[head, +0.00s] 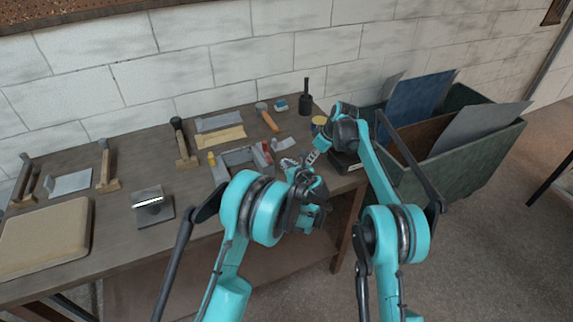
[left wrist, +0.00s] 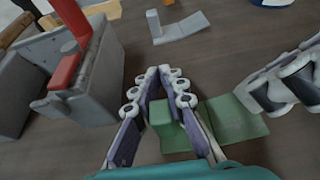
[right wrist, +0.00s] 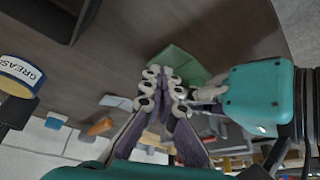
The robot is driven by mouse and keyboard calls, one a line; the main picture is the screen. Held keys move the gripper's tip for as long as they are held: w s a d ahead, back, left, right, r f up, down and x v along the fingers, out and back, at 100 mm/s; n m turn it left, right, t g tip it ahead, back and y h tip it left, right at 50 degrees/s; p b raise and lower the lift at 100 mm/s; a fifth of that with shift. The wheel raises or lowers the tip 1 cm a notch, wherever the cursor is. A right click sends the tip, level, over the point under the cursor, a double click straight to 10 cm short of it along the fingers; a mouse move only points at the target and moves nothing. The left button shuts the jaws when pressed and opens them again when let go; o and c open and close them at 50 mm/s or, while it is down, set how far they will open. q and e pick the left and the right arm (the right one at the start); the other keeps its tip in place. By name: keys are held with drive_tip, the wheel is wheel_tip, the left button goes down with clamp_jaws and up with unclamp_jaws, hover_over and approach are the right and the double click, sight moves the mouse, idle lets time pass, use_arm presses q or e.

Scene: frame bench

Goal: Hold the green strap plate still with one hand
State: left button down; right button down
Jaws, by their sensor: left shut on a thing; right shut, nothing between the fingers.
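The green strap plate (left wrist: 235,118) lies on the bench in the left wrist view, with a raised green part between my left fingers. My left gripper (left wrist: 165,75) is shut on that raised part. The plate also shows in the right wrist view (right wrist: 178,62), just beyond my right fingertips. My right gripper (right wrist: 163,75) is shut and empty, close to the plate; I cannot tell if it touches. Its fingers also show at the right edge of the left wrist view (left wrist: 285,88). In the head view my arms and grippers largely hide the plate.
A grey fixture (left wrist: 85,85) with a red lever (left wrist: 70,70) stands left of my left gripper. A grey angled bracket (left wrist: 180,28) lies beyond. A grease tin (right wrist: 18,75) is near my right gripper. A green bin (head: 470,150) with panels stands right of the bench (head: 110,225).

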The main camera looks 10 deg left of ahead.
drive_tip(key=shift+s+f, duration=0.1)
drive_tip(key=shift+f, duration=1.4)
idle(0.4)
drive_tip(key=shift+a+r, duration=0.1)
drive_tip(key=shift+r, duration=3.95)
use_arm(q)
drive_tip(key=c, duration=1.5)
unclamp_jaws()
drive_tip(key=shift+o, duration=0.2)
drive_tip(key=v, duration=1.2)
